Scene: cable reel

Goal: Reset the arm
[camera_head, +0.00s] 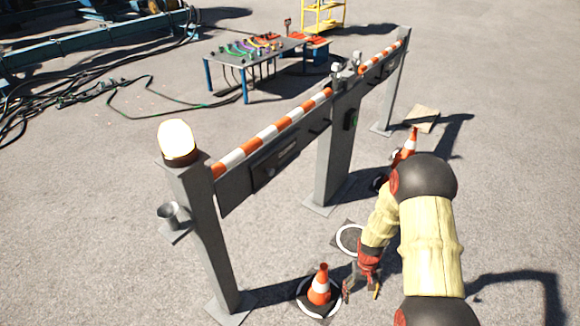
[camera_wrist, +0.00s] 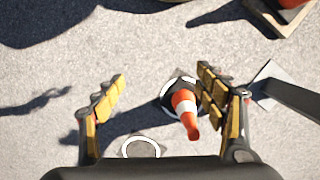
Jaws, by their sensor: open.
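My gripper (camera_head: 362,287) hangs low at the end of my arm, at the lower right of the head view, just right of an orange and white cone (camera_head: 319,287). In the wrist view my gripper (camera_wrist: 165,95) has its two yellow-padded fingers spread wide apart with nothing between them that I can see held. That view also shows a cone (camera_wrist: 186,112) on a dark base with a white ring, beside the right finger and apparently beyond it.
A grey post barrier with a striped orange and white rail (camera_head: 270,133) runs left of my arm. A lit lamp (camera_head: 176,141) tops its near post. Another cone (camera_head: 408,146) stands behind my arm. A white ring mark (camera_head: 349,238) lies on the ground. A tool table (camera_head: 254,60) stands far back.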

